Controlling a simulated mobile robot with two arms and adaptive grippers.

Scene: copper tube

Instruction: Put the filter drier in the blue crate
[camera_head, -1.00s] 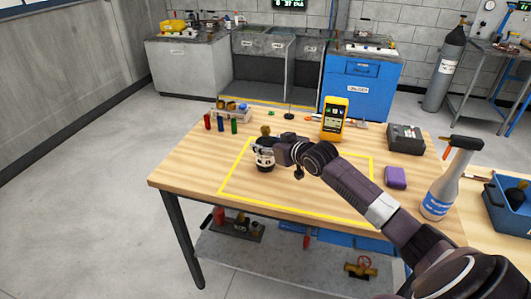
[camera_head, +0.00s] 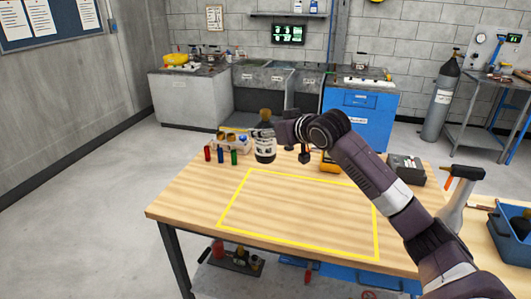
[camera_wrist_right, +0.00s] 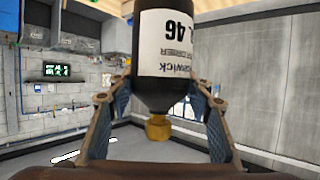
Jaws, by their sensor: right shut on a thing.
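The filter drier (camera_head: 265,152) is a dark cylinder with a white label and a brass-coloured end. My right gripper (camera_head: 272,132) is shut on it and holds it upright above the back left part of the wooden table. In the right wrist view the filter drier (camera_wrist_right: 167,60) sits between the two fingers, its brass end (camera_wrist_right: 158,127) pointing down in the picture. The blue crate (camera_head: 510,250) stands at the far right edge of the head view, partly cut off. My left gripper is not in view.
The wooden table (camera_head: 190,205) has a bare yellow-outlined area (camera_head: 295,215). Small red, blue and green cylinders (camera_head: 220,156) stand at the back left. A yellow meter (camera_head: 328,163) is partly hidden behind my arm.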

